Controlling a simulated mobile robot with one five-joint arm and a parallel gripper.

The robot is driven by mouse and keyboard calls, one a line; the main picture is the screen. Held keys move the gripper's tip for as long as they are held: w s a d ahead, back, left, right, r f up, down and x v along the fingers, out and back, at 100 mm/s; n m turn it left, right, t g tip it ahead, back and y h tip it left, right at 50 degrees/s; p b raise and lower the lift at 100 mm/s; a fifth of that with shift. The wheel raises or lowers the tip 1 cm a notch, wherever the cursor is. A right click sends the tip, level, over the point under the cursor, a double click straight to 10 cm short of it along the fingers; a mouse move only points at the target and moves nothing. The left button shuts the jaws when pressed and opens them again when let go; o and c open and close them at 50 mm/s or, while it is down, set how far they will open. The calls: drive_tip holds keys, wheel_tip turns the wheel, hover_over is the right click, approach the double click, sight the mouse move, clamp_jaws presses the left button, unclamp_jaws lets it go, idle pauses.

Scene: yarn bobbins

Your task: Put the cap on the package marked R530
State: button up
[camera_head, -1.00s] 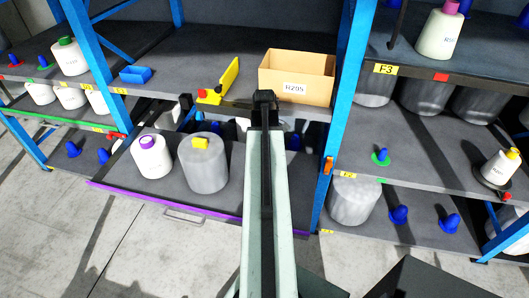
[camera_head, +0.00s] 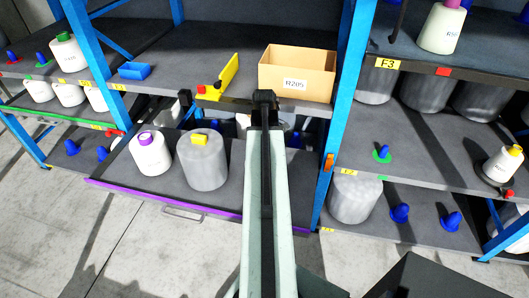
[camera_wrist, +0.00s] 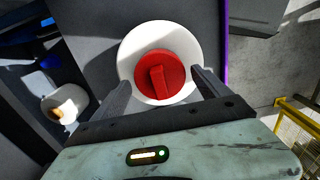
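In the wrist view a red cap (camera_wrist: 160,78) with a raised ridge lies over the round white top of a package (camera_wrist: 133,46). I cannot tell from above how firmly it sits. My gripper (camera_wrist: 162,77) has its two fingers apart on either side of the cap, with gaps to the ridge. In the head view my arm hides this cap and package. A white package with a purple cap (camera_head: 150,154) and a grey package with a yellow cap (camera_head: 204,162) stand in the pulled-out drawer. No label reading R530 can be made out.
The drawer (camera_head: 170,213) has a purple front edge and a handle. A cardboard box (camera_head: 297,85) labelled R205 or R295 and a yellow and red holder (camera_head: 224,76) stand on the shelf above. Blue posts (camera_head: 342,110) flank the shelf. More packages and caps fill the side shelves.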

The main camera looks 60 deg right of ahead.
drive_tip(key=shift+o, duration=0.2)
wheel_tip(320, 180, up, 8)
drive_tip(key=p, duration=0.8)
drive_tip(key=shift+f, duration=0.1)
